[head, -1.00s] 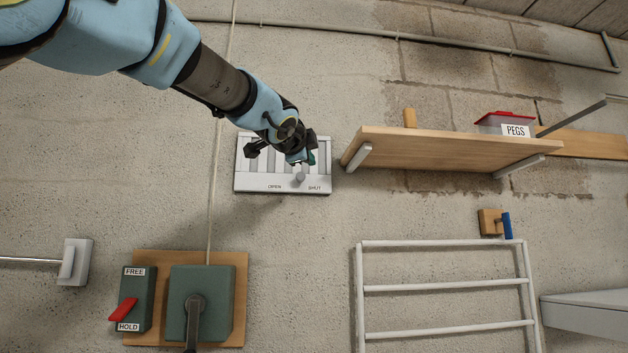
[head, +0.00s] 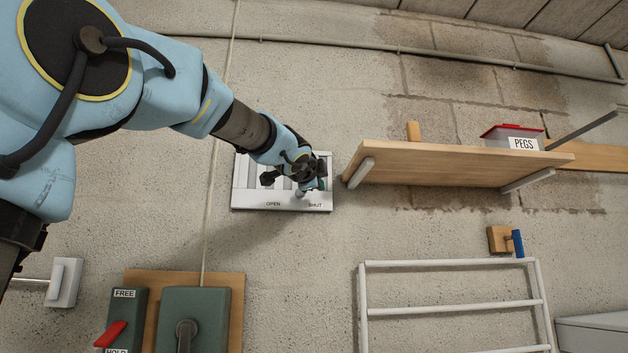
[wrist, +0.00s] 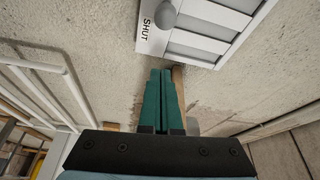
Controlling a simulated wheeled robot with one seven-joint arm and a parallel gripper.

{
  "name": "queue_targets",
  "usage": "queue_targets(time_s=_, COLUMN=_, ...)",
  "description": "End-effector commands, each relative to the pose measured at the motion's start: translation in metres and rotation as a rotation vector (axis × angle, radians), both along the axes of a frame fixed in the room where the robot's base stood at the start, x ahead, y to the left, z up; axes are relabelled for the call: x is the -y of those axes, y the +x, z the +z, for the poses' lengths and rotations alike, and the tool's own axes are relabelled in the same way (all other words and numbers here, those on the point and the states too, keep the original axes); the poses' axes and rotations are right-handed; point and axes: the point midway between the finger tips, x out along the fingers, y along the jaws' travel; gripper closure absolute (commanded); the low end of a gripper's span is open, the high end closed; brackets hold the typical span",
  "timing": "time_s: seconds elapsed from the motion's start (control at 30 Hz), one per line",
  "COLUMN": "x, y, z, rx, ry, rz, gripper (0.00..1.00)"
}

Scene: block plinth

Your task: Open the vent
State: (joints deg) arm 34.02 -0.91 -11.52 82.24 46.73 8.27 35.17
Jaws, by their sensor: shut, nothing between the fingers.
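The vent (head: 240,198) is a white slatted panel on the wall, with OPEN and SHUT printed along its lower edge. Its grey round knob (head: 301,194) sits between the words, nearer SHUT. In the wrist view the knob (wrist: 163,14) is at the top, beside the word SHUT. My gripper (head: 314,184) is in front of the vent's right part and hides some slats. In the wrist view my gripper's green fingers (wrist: 161,74) are together and empty. Their tips point toward the vent and appear short of the knob, not around it.
A wooden shelf (head: 450,160) juts out just right of the vent and carries a PEGS box (head: 512,138). Below are a white rack (head: 450,310) and a green box with a red FREE/HOLD lever (head: 112,334). The wall directly below the vent is bare.

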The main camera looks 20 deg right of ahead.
Motion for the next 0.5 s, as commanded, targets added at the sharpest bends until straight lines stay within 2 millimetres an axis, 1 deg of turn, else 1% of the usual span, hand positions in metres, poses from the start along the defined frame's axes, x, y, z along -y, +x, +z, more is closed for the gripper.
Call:
queue_targets(time_s=0.03, x=0.007, y=0.009, z=0.001, rx=-0.002, ry=0.001, rz=0.0, gripper=1.0)
queue_targets(time_s=0.1, x=0.015, y=0.017, z=0.002, rx=-0.001, ry=0.001, rz=-0.001, gripper=1.0)
queue_targets(time_s=0.3, x=0.032, y=0.04, z=0.004, rx=0.0, ry=0.001, rz=0.001, gripper=1.0)
queue_targets(time_s=0.33, x=0.024, y=0.041, z=0.006, rx=0.002, ry=0.001, rz=0.003, gripper=1.0)
queue_targets(time_s=0.4, x=0.014, y=0.044, z=0.004, rx=0.001, ry=0.002, rz=0.005, gripper=1.0)
queue_targets(time_s=0.5, x=0.005, y=0.047, z=0.001, rx=0.0, ry=0.002, rz=0.004, gripper=1.0)
